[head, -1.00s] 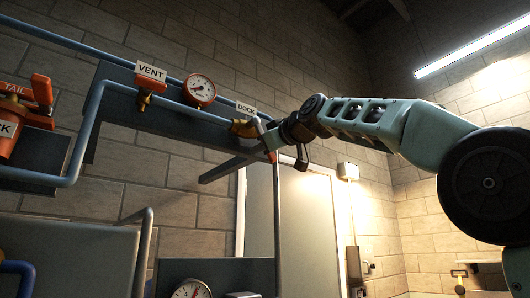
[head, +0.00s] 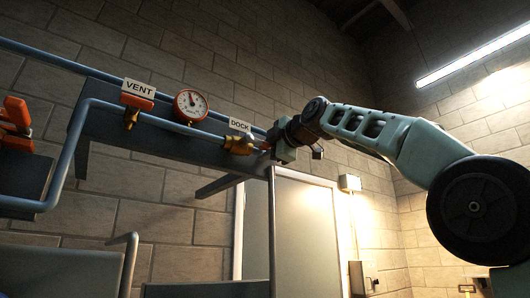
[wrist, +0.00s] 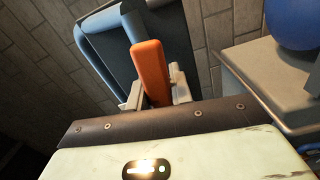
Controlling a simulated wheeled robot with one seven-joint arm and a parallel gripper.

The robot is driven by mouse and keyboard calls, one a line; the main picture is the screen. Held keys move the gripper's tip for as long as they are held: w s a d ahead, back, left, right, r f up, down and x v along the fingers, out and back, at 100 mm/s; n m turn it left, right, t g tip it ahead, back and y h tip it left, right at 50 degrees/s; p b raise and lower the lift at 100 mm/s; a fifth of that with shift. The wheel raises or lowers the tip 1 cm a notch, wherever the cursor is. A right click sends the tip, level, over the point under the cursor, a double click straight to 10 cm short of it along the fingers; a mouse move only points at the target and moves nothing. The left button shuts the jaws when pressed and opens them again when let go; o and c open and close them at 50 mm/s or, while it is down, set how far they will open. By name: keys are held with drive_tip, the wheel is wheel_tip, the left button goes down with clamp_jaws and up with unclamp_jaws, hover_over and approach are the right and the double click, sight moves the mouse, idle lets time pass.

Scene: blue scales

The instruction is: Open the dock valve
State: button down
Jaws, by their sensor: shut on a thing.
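The dock valve has a brass body (head: 238,145) on the blue pipe, under the white DOCK label (head: 240,125). Its orange handle (wrist: 150,65) stands large in the wrist view. My gripper (wrist: 157,95) is shut on this handle, with one pale fingertip on each side of it. In the head view, my gripper (head: 272,150) is at the right end of the valve and hides most of the handle.
To the left are a VENT valve (head: 131,118) and a round gauge (head: 190,105). Another orange handle (head: 17,115) is at the far left. A vertical pipe (head: 272,230) runs below my gripper. The wrist view shows a blue round object (wrist: 292,25) on a grey block.

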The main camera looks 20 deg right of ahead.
drive_tip(key=shift+r+n, duration=0.5)
drive_tip(key=shift+n, duration=0.2)
drive_tip(key=c, duration=1.2)
unclamp_jaws()
drive_tip(key=shift+c, duration=0.2)
drive_tip(key=b+v, duration=0.7)
drive_tip(key=v, duration=1)
drive_tip(key=shift+s, duration=0.2)
drive_tip(key=shift+r, duration=0.1)
